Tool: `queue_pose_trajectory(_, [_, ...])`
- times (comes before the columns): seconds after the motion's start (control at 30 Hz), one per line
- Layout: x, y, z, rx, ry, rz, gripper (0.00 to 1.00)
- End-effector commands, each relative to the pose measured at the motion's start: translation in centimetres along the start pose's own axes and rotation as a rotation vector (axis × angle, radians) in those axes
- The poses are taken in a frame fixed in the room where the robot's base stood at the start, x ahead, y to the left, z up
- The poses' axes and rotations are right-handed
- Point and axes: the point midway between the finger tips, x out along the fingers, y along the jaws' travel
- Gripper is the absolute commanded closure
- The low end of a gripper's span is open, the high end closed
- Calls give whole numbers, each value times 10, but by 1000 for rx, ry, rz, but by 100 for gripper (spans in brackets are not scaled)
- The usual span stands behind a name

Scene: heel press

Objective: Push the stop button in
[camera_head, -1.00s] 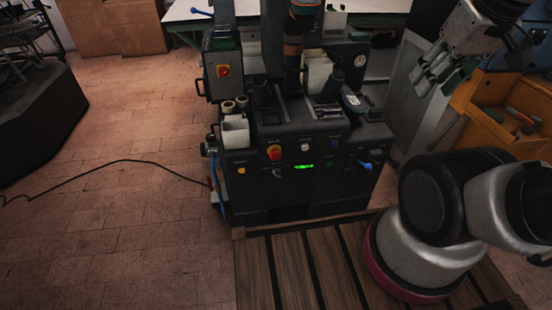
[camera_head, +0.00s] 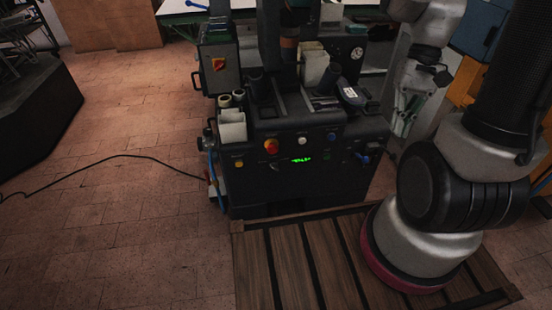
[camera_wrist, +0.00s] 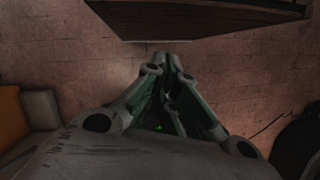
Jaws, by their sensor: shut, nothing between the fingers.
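The heel press (camera_head: 300,185) is a dark machine in the middle of the head view. Its stop button (camera_head: 271,146) is a red knob on yellow, on the left of the front panel. Whether it is in or out cannot be told. My gripper (camera_head: 402,122) hangs fingers down to the right of the press, well apart from the button. In the wrist view the fingers (camera_wrist: 168,62) are together and empty, over brick floor. The button is not seen in the wrist view.
A red and yellow switch (camera_head: 218,64) sits on the box at the press's upper left. A blue-handled control (camera_head: 363,159) sticks out on the front right. A wooden pallet (camera_head: 290,262) lies before the press. A black cable (camera_head: 120,157) crosses open floor at left.

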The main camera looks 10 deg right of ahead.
Motion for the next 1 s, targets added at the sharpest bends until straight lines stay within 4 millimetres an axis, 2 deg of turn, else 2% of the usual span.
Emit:
queue_pose_trajectory(0.03, [13, -2, -4, 37, -55, -21, 100])
queue_pose_trajectory(0.27, [68, -20, -16, 253, -293, -139, 100])
queue_pose_trajectory(0.47, [117, -43, -24, 485, -503, -243, 100])
queue_pose_trajectory(0.77, [192, -88, -40, 899, -836, -391, 100])
queue_pose_trajectory(1.0, [256, -128, -62, 1284, -1121, -503, 100])
